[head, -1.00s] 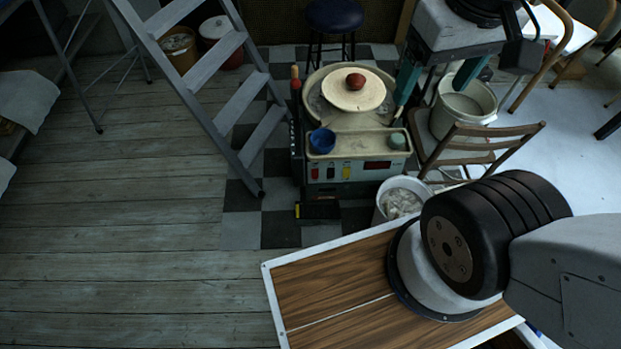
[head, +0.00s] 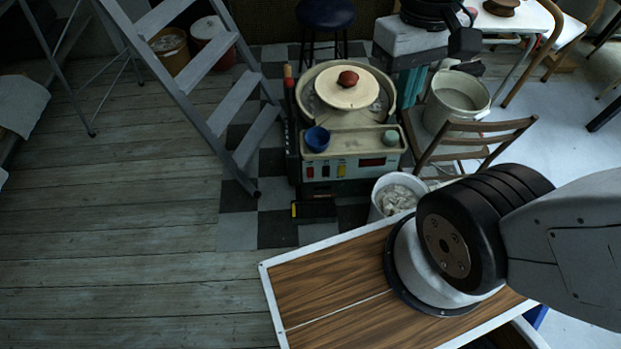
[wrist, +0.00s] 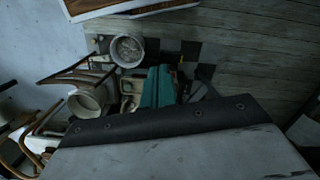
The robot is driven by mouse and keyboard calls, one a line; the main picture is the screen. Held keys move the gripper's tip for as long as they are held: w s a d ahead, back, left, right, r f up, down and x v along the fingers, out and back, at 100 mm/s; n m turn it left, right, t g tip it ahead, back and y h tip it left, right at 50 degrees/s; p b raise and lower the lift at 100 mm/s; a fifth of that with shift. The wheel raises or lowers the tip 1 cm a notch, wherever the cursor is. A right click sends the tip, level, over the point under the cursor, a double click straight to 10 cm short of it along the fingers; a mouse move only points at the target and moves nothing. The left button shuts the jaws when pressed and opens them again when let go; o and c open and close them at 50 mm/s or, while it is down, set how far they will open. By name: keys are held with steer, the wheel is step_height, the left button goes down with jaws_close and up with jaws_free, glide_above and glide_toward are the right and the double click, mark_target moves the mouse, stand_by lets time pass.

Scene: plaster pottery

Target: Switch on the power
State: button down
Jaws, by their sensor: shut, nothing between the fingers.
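The pottery wheel (head: 322,142) stands on the checkered floor in the head view, with a red-brown lump on its pale disc. Its front panel (head: 350,178) carries a row of small switches (head: 325,171), red to yellow, and a dark red display (head: 372,162). I cannot tell which is the power switch or its position. My gripper (head: 409,100) is shut and empty, its teal fingers pointing down just right of the wheel's basin, apart from the panel in the picture. In the wrist view the shut fingers (wrist: 159,70) cover part of the wheel.
A wooden chair (head: 480,126) and a grey bucket (head: 455,100) stand right of the wheel. A white bucket of scraps (head: 398,194) is in front of it. A blue bowl (head: 317,139) sits on the wheel's tray.

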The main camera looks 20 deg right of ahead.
steer(key=w+a+f+m+g, duration=0.1)
steer(key=w+a+f, duration=0.1)
steer(key=w+f, duration=0.5)
steer(key=w+a+f+m+g, duration=0.1)
steer(key=w+a+f, duration=0.2)
steer(key=f, duration=0.8)
steer(key=w+a+f+m+g, duration=0.1)
steer(key=w+a+f+m, duration=0.1)
steer(key=w+f, duration=0.5)
steer(key=s+f+m+t, duration=0.1)
steer(key=f+m+t, duration=0.15)
steer(key=f, duration=1.15)
steer(key=s+f+m+t+h, duration=0.1)
steer(key=f+m, duration=0.3)
steer(key=f, duration=0.9)
steer(key=s+f+m+t, duration=0.15)
steer(key=f+m, duration=0.25)
steer(key=f, duration=1)
steer(key=w+d+m+t+h, duration=0.1)
steer(key=w+m+t, duration=0.5)
steer(key=w, duration=0.4)
steer(key=shift+d+f+m, duration=0.2)
steer(key=shift+d+m, duration=0.1)
steer(key=shift+m, duration=0.15)
steer(key=shift+w+f, duration=0.1)
steer(key=shift+w, duration=0.05)
